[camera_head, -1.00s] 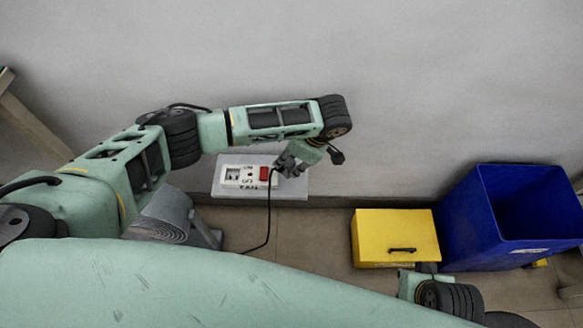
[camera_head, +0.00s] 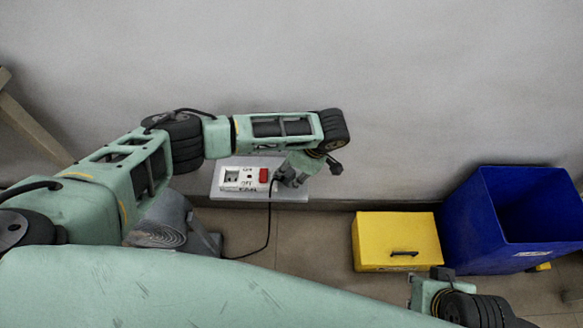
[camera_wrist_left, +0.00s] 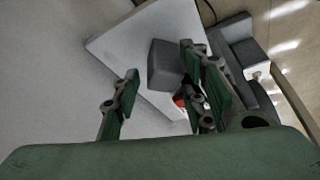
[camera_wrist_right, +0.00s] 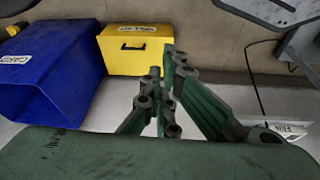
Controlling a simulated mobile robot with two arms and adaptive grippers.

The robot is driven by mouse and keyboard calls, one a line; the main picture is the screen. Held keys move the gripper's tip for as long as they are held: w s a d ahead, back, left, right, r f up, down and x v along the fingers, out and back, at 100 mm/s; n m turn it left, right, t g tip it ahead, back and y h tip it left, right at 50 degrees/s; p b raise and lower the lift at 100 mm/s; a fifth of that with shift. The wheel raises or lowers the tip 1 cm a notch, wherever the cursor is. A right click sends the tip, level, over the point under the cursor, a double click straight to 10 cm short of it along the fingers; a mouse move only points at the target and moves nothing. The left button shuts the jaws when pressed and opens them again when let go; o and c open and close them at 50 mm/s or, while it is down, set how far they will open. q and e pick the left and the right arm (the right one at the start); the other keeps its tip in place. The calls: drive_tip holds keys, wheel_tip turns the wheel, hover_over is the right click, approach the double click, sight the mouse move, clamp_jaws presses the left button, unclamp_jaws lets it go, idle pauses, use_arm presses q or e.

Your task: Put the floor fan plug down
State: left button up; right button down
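The floor fan plug shows as a grey block (camera_wrist_left: 165,65) in the left wrist view, at the pale ledge (camera_head: 292,196). My left gripper (camera_head: 287,178) is low over the ledge, right of the white socket panel (camera_head: 240,178) with its red switch (camera_head: 264,175). Its fingers (camera_wrist_left: 158,68) are apart, with the block between or just beyond them and a gap on the left side. In the head view the gripper mostly hides the plug. A black cord (camera_head: 268,225) runs down from there. My right gripper (camera_wrist_right: 163,62) has its fingertips nearly together, with nothing visible between them.
The grey floor fan (camera_head: 165,225) stands left below the ledge, partly behind my left arm. A yellow box (camera_head: 375,240) with a black handle and an open blue bin (camera_head: 475,215) stand on the right. Floor between fan and yellow box is clear apart from the cord.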

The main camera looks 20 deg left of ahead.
use_arm(q)
drive_tip(key=shift+o, duration=0.4)
drive_tip(key=shift+r, duration=0.2)
drive_tip(key=p+v, duration=0.3)
drive_tip(key=v, duration=0.8)
drive_tip(key=shift+d+r, duration=0.25)
drive_tip(key=shift+r, duration=0.1)
use_arm(e)
drive_tip(key=s+x, duration=0.2)
drive_tip(key=x, duration=0.9)
drive_tip(key=shift+f+g, duration=0.4)
use_arm(q)
drive_tip(key=s+d+f+m+h, duration=0.7)
drive_tip(key=s+d+f+m, duration=0.1)
drive_tip(key=s+f+m, duration=0.3)
drive_tip(key=s+a+f+m+t+y, duration=0.1)
drive_tip(key=s+a+f+m, duration=0.2)
drive_tip(key=a, duration=0.6)
drive_tip(key=s+a+f+m+t+y, duration=0.1)
drive_tip(key=s+a+f+m, duration=0.2)
drive_tip(key=s+a, duration=0.5)
drive_tip(key=shift+s+a+m, duration=0.25)
drive_tip(key=shift+a+m, duration=0.2)
drive_tip(key=shift+m, duration=0.45)
use_arm(e)
drive_tip(key=shift+a, duration=0.1)
